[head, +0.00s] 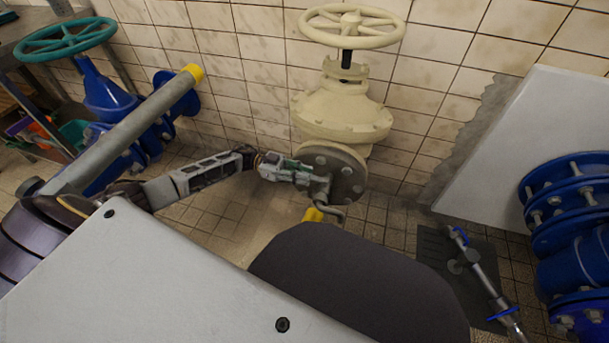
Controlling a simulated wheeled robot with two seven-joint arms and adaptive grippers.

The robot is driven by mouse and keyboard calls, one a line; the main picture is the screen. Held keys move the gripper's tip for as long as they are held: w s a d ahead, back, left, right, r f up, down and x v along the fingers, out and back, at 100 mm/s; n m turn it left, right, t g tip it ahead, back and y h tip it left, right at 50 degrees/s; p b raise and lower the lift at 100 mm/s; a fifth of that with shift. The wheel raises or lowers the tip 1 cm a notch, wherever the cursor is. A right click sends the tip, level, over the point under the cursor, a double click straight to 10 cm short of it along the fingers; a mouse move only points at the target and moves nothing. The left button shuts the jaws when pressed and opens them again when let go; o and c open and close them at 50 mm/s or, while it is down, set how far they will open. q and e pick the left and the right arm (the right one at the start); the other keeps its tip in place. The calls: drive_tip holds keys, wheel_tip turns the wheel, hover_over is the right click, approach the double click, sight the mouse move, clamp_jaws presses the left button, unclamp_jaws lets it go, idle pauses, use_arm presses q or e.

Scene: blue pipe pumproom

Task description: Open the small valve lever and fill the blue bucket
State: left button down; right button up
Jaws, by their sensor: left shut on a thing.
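My left gripper (287,172) reaches from the left to the small tap in front of the cream valve's round flange (340,172). It is shut on the small valve lever (301,165), a greenish handle partly covered by the fingers. A bent metal spout (331,210) hangs below the flange. No blue bucket shows; the floor under the spout is largely hidden by my own dark body part. My right gripper is not in view.
A big cream valve with handwheel (351,25) stands at the tiled wall. A blue valve with teal handwheel (65,40) is at left. Blue flanged pipes (578,215) stand at right. A thin metal pipe with blue handles (480,272) crosses a dark floor grate (437,257).

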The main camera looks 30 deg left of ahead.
use_arm(q)
drive_tip(key=shift+w, duration=0.1)
drive_tip(key=c, duration=1.4)
unclamp_jaws()
drive_tip(key=shift+o, duration=0.2)
drive_tip(key=shift+a, duration=0.15)
drive_tip(key=s+a, duration=0.1)
drive_tip(key=a, duration=1)
drive_tip(key=shift+s+a, duration=0.25)
drive_tip(key=shift+a, duration=0.1)
